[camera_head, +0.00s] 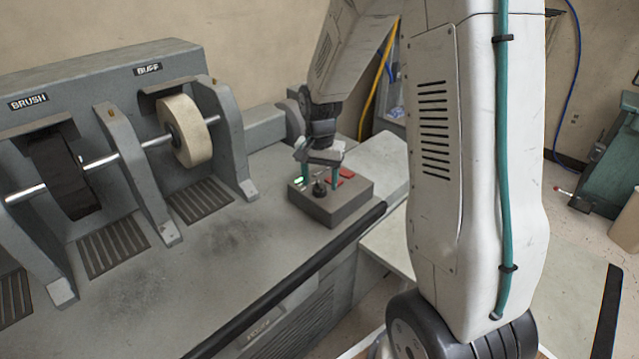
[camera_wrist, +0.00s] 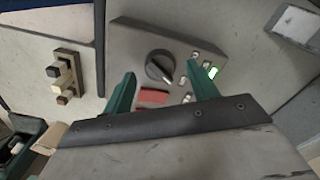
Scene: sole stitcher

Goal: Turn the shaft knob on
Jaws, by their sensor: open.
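The black round knob (camera_wrist: 160,66) sits on the grey control box (camera_wrist: 200,45); in the wrist view its pale pointer aims to the lower right. The knob (camera_head: 319,188) and box (camera_head: 345,204) also show in the head view. My gripper (camera_wrist: 161,69) is open, with one teal finger on each side of the knob in the wrist view and gaps between. In the head view my gripper (camera_head: 320,172) is just over the box. I cannot tell how far the fingertips are above the panel. The knob's label is not readable.
A lit green lamp (camera_wrist: 212,72), small switches and red buttons (camera_wrist: 153,96) lie close to the knob. The brush wheel (camera_head: 65,175) and buff wheel (camera_head: 184,131) stand on the left along a metal shaft (camera_head: 102,161). A black rail (camera_head: 290,270) edges the bench.

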